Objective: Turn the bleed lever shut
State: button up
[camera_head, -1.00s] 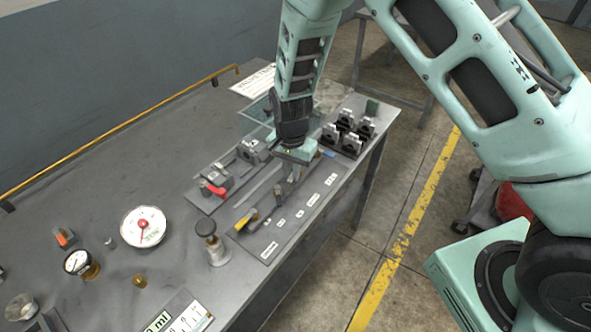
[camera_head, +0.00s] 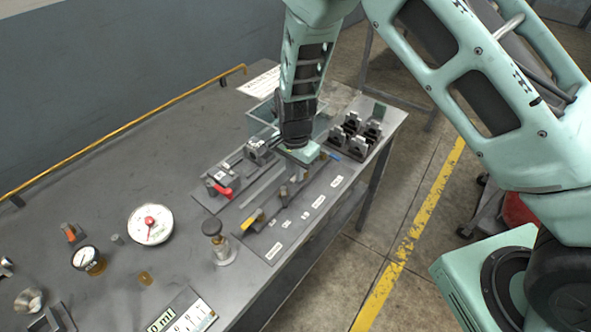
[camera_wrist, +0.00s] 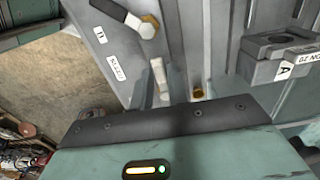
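The lever panel (camera_head: 300,212) lies along the front edge of the bench, with white labels and several levers. A lever with a yellow-and-black handle (camera_head: 253,218) is at its near end and a grey upright lever (camera_head: 284,193) is near its middle. My gripper (camera_head: 303,168) points down over the far part of the panel. In the wrist view, a black-handled lever with a brass nut (camera_wrist: 148,26) sits beside a label seemingly reading BLEED (camera_wrist: 117,67). A grey upright piece (camera_wrist: 160,78) is just ahead of my gripper body; contact and finger opening are unclear.
A block labelled A (camera_wrist: 280,52) stands close on the right in the wrist view. A plate with a red-handled fitting (camera_head: 219,189), black clamps (camera_head: 355,138) and a clear bin (camera_head: 262,120) surround the panel. A plunger-topped post (camera_head: 220,248) and a dial (camera_head: 150,224) stand nearer.

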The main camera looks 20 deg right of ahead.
jog(key=shift+o, duration=1.2)
notch_tip(320, 180, up, 18)
jog(key=b, duration=0.2)
jog(key=shift+f+b, duration=0.25)
jog(key=shift+b, duration=0.15)
jog(key=s+r+n, duration=0.3)
jog(key=s+n, duration=1.5)
jog(key=s, duration=1)
jog(key=shift+a+n+y, duration=0.25)
jog(key=shift+n+y, duration=0.05)
jog(key=shift+n, duration=0.1)
